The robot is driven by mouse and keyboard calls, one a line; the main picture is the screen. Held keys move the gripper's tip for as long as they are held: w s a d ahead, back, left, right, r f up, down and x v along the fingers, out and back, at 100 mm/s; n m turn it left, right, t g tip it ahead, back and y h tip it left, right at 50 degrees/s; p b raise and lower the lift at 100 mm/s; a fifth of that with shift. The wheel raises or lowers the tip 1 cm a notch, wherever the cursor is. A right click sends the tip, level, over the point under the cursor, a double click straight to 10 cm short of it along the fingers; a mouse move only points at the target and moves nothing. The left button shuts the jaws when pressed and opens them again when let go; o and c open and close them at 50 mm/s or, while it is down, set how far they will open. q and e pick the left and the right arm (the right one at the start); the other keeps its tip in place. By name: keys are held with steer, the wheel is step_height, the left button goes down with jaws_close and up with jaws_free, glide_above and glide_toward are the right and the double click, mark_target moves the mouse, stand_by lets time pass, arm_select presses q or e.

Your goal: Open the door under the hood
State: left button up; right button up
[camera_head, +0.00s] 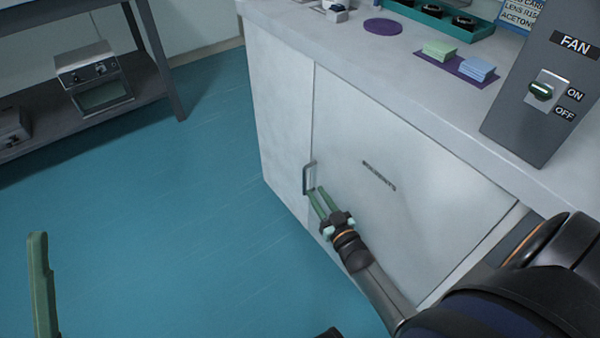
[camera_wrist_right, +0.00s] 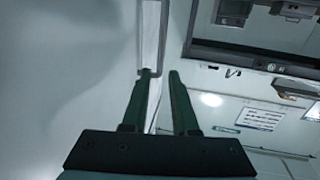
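The white door (camera_head: 400,150) under the counter bears a small dark label, likely "SOLVENTS". Its left edge looks flush with the cabinet. A grey upright bar handle (camera_head: 305,178) sits near that edge; it also shows in the right wrist view (camera_wrist_right: 150,38). My right gripper (camera_head: 315,190) is at the handle's lower end. In the wrist view its green fingers (camera_wrist_right: 160,75) are apart, the left tip overlapping the handle's lower end; contact cannot be told. One green finger of my left gripper (camera_head: 40,285) shows at the lower left, away from the door; its opening cannot be told.
The counter (camera_head: 350,50) above holds a purple disc (camera_head: 383,27), green and blue stacks (camera_head: 440,49) and a fan switch panel (camera_head: 540,95). A bench with a grey instrument (camera_head: 95,80) stands at the upper left. The blue floor (camera_head: 200,220) left of the door is clear.

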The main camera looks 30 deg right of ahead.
arm_select(q)
steer(key=shift+n, duration=0.4)
steer(key=f+b, duration=0.4)
steer(key=shift+w+d+f, duration=0.15)
steer(key=shift+d+f, duration=0.05)
steer(key=shift+f, duration=0.2)
arm_select(e)
steer(key=w+d, duration=0.1)
steer(key=w, duration=1)
steer(key=shift+w+d, duration=0.15)
steer(key=shift+w, duration=0.1)
jaws_close()
